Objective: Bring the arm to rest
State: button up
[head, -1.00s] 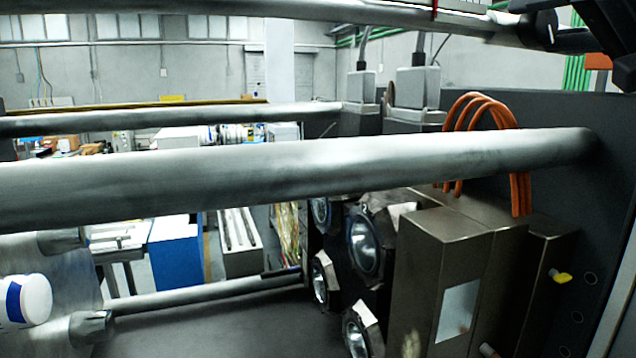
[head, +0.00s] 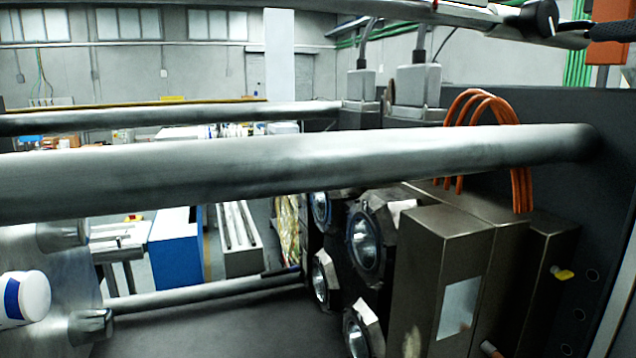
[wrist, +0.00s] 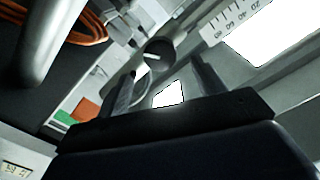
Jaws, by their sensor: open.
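My gripper (wrist: 163,78) shows in the wrist view with its two dark fingers apart and nothing between them. Behind the fingers are a grey round bar end and a small bright patch. In the head view a dark piece (head: 612,30) reaches in at the top right edge, beside an orange block; I cannot tell whether it is part of my arm. The rest of the arm is out of view.
A thick metal bar (head: 300,168) crosses the head view, with other bars above and below. A white scale strip (wrist: 230,22) is at the wrist view's top.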

aim_at(549, 19)
jog(key=v, duration=0.5)
jog(key=p+x, duration=0.1)
jog(key=x, duration=0.9)
jog(key=shift+w+a, duration=0.15)
jog(key=shift+w, duration=0.1)
jog(key=shift+w+m+p, duration=0.15)
jog(key=shift+m+p, duration=0.15)
jog(key=m, duration=0.2)
jog(key=shift+m+p, duration=0.3)
jog(key=shift+p, duration=0.1)
jog(key=m+p, duration=0.1)
jog(key=m, duration=0.3)
jog(key=shift+m, duration=0.3)
jog(key=m+p, duration=0.1)
jog(key=m, duration=0.5)
jog(key=shift+f+p, duration=0.1)
jog(key=shift+p, duration=0.2)
jog(key=shift+f, duration=0.1)
